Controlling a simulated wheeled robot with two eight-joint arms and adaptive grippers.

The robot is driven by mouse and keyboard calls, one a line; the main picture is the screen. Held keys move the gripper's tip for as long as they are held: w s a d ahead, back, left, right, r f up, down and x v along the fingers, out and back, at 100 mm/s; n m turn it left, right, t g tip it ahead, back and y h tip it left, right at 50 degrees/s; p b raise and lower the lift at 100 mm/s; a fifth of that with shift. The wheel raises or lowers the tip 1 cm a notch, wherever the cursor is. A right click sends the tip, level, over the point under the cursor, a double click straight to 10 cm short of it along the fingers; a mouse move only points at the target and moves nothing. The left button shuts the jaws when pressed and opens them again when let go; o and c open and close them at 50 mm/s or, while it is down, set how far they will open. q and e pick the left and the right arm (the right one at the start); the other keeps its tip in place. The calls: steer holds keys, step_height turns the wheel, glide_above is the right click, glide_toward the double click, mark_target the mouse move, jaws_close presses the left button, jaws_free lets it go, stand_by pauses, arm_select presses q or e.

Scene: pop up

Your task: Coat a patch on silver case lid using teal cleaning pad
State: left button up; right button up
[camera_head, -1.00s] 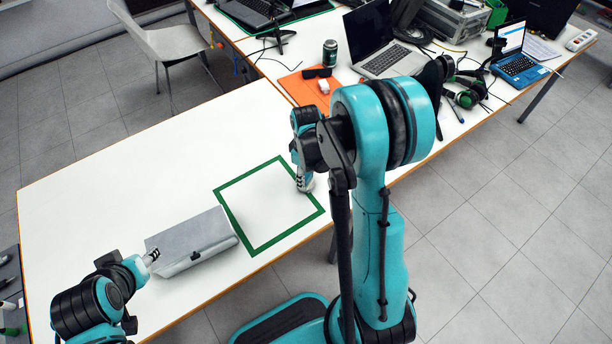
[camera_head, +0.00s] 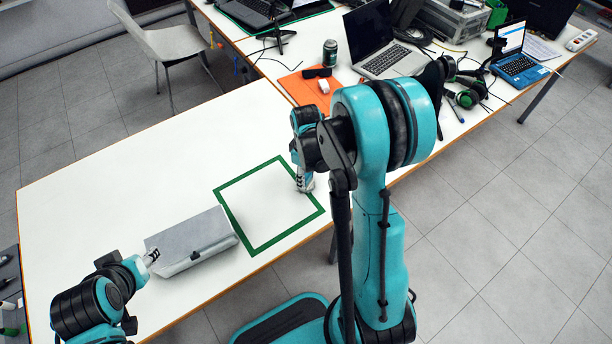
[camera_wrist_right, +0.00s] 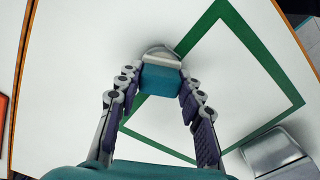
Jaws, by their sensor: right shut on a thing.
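The silver case (camera_head: 188,236) lies closed on the white table, left of the green square outline. It also shows at the lower right of the right wrist view (camera_wrist_right: 275,152). My left gripper (camera_head: 153,256) is at the case's left end; whether it touches the case or is open is unclear. The pad is hard to make out in the head view.
The green square outline (camera_head: 233,224) on the white table (camera_head: 110,185) encloses bare surface. The table's left and middle are clear.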

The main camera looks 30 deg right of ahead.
mark_target(306, 175)
steer(key=shift+r+p, duration=2.65)
steer(key=shift+r, duration=0.85)
